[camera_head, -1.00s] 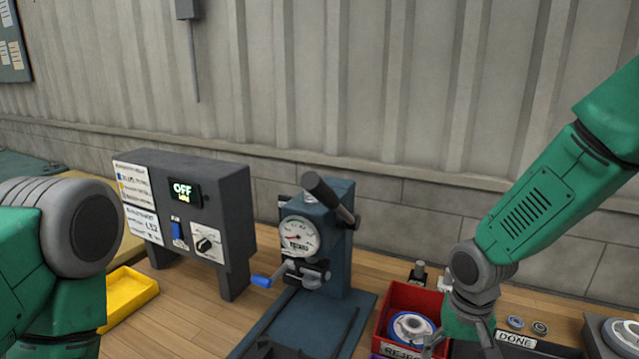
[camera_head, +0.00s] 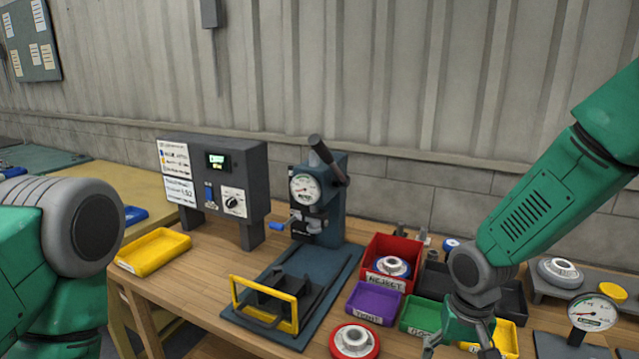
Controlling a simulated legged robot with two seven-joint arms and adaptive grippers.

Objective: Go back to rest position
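My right arm comes in from the right, and its gripper (camera_head: 460,349) hangs at the bottom edge over the small bins. Its fingers are spread apart with nothing seen between them; the tips are partly cut off by the frame. My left arm shows at the left edge only as a green link with a grey joint (camera_head: 85,228); its gripper is out of view.
The wooden bench (camera_head: 195,290) carries a grey control box (camera_head: 240,165), a blue press (camera_head: 335,215), a yellow tray (camera_head: 153,251), a red REJECT bin (camera_head: 373,249), a purple bin (camera_head: 372,305), a red-rimmed round part (camera_head: 354,342) and a dial gauge (camera_head: 592,311).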

